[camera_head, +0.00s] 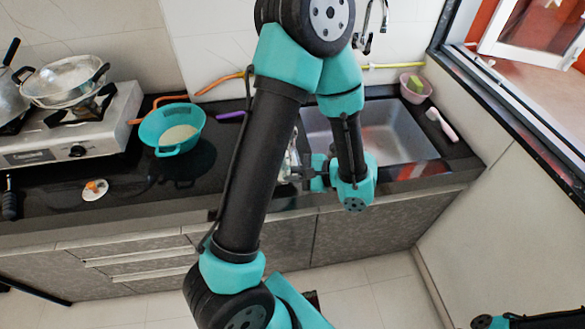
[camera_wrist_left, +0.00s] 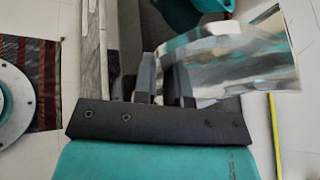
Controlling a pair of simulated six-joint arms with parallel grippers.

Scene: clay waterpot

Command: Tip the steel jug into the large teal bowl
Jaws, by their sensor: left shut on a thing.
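The large teal bowl (camera_head: 158,140) rests on the dark counter beside the stove, with something pale inside it. Part of it shows at the top of the left wrist view (camera_wrist_left: 190,12). My left gripper (camera_wrist_left: 165,80) is shut on the shiny steel jug (camera_wrist_left: 235,62), at one side of it; the exact grip spot is hard to see. In the head view the jug (camera_head: 291,158) is mostly hidden behind my arm, at the front of the sink and right of the bowl. Its tilt cannot be told.
A gas stove (camera_head: 75,135) with pans stands left of the bowl. The sink (camera_head: 390,135) is at right, with a pink bowl (camera_head: 415,86) and a pink-handled brush (camera_head: 441,124) near its far corner. A small white item (camera_head: 95,190) lies on the counter. Orange tubing runs behind the bowl.

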